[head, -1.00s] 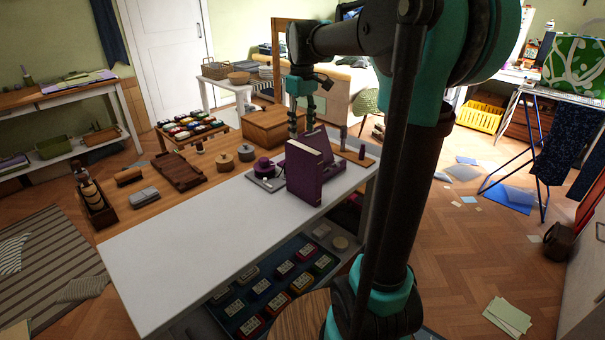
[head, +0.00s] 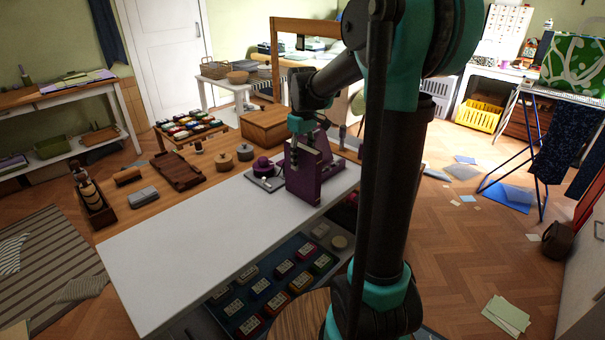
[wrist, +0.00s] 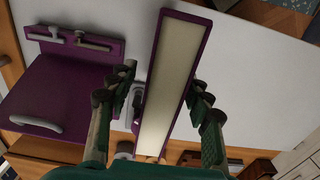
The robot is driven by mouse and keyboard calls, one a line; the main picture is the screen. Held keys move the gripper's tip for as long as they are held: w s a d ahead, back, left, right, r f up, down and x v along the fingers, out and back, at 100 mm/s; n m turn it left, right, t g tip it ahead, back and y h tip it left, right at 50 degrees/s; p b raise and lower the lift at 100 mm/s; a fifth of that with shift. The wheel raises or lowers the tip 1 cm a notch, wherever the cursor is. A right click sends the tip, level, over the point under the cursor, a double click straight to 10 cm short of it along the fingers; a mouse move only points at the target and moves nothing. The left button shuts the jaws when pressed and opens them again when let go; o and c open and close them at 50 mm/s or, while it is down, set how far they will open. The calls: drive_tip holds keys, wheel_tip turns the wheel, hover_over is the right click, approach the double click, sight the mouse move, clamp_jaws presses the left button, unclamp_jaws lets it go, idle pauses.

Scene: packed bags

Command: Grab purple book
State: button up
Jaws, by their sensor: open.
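The purple book (head: 304,188) stands upright on the white part of the counter, near its far right end. In the wrist view the book (wrist: 170,75) shows its pale page edges between purple covers. My gripper (wrist: 168,100) is open, with one finger on each side of the book. A gap to the right finger is visible; whether the left finger touches is unclear. In the head view my gripper (head: 306,150) is at the book's upper part, partly hiding it.
A purple stand or holder with metal fittings (wrist: 75,75) lies close to the book's left in the wrist view. A small purple round item (head: 263,167) and lidded pots (head: 245,152) sit left of the book. The counter's white front area (head: 190,245) is clear.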

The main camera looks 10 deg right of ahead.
clamp_jaws()
idle(0.3)
drive_tip(key=shift+r, duration=0.1)
idle(0.4)
